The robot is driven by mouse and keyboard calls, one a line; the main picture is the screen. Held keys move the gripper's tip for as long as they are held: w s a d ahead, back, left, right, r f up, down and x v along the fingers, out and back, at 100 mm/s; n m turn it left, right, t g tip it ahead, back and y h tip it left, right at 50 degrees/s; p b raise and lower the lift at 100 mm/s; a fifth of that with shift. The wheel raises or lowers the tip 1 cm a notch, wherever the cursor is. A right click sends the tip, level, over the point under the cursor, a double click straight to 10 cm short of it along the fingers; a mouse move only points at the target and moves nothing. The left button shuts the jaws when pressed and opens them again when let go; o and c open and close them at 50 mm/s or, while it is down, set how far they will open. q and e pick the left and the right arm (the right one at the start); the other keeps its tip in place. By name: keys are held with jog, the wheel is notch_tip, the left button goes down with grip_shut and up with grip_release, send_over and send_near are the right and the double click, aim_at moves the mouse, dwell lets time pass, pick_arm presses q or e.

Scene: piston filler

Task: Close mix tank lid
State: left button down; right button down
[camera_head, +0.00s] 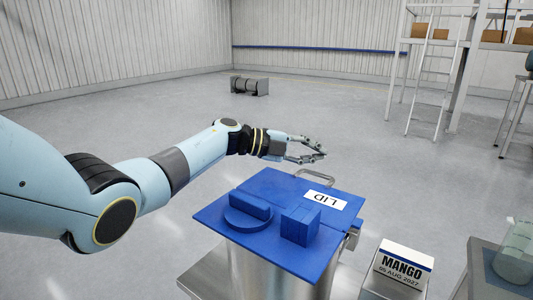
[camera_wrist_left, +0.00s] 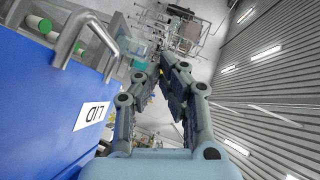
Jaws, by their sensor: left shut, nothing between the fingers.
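The blue mix tank lid (camera_head: 262,192) with a white "LID" label (camera_head: 325,200) lies about flat over the top of the steel tank (camera_head: 265,270). A grey loop handle (camera_head: 316,179) stands at its far edge. My left gripper (camera_head: 322,152) is shut and empty, just beyond and above the handle, apart from it. In the left wrist view the blue lid (camera_wrist_left: 35,105) and handle (camera_wrist_left: 88,38) are left of the fingers (camera_wrist_left: 165,62). The tank's inside is hidden. My right gripper is not in view.
A round blue piece (camera_head: 247,220) and a blue block (camera_head: 300,226) sit on the blue top. A "MANGO" box (camera_head: 402,264) stands to the right, near a glass container (camera_head: 515,255) on a grey table. Open floor lies beyond the tank.

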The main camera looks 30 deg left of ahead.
pick_arm(q)
jog(key=shift+w+f+n+g+b, duration=0.15)
jog(key=shift+w+f+b, duration=0.1)
jog(key=shift+f, duration=0.35)
jog(key=shift+w+f+n+g+b, duration=0.1)
jog(key=shift+w+f+b, duration=0.15)
jog(key=shift+f, duration=0.35)
jog(key=shift+w+f+n+g+b, duration=0.15)
jog(key=shift+f+b, duration=0.1)
jog(key=shift+f, duration=0.35)
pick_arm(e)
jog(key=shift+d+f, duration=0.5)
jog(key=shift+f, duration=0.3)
